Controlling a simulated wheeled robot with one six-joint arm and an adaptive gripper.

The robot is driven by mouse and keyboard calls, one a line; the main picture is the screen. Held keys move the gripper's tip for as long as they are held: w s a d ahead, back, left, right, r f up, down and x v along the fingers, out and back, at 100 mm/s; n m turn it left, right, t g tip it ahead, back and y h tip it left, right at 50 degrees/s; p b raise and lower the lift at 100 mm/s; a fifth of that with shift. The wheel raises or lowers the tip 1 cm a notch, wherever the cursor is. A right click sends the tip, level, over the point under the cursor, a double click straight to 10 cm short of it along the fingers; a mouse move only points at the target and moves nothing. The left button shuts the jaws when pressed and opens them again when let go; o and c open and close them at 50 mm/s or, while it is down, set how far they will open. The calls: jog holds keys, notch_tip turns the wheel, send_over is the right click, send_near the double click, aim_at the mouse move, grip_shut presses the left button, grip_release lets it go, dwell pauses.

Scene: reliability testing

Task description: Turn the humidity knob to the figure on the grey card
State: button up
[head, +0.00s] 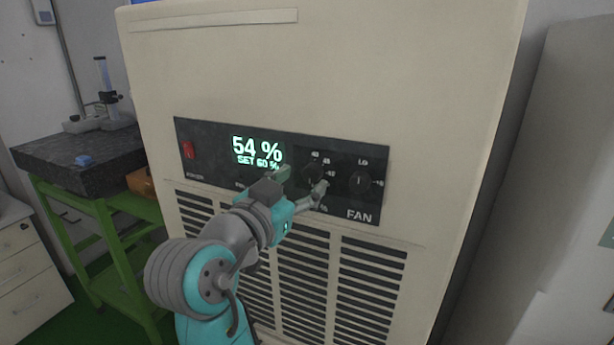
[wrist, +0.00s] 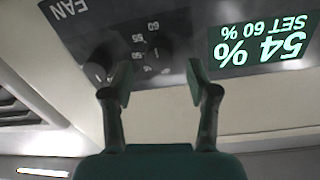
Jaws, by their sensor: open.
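The humidity knob (head: 312,172) is a dark knob on the black control panel (head: 225,178), with small white figures around it, partly hidden by my gripper in the head view. The wrist view shows the humidity knob (wrist: 158,46) upside down, beyond and between my fingertips. My gripper (head: 302,183) is open in front of it; in the wrist view my gripper (wrist: 160,84) has a clear gap between its fingers, and I cannot tell that they touch the knob. The green display (head: 257,152) reads 54 % and SET 60 %. I see no grey card in either view.
The fan knob (head: 360,181) is close to the right of the humidity knob. A red power switch (head: 188,149) is at the panel's left end. Vent slats (head: 372,275) lie below. A green-framed bench (head: 85,152) stands left of the beige cabinet (head: 410,75).

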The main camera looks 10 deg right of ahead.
aim_at(310, 175)
jog(key=shift+x, duration=1.5)
jog(key=shift+d, duration=0.1)
grip_shut()
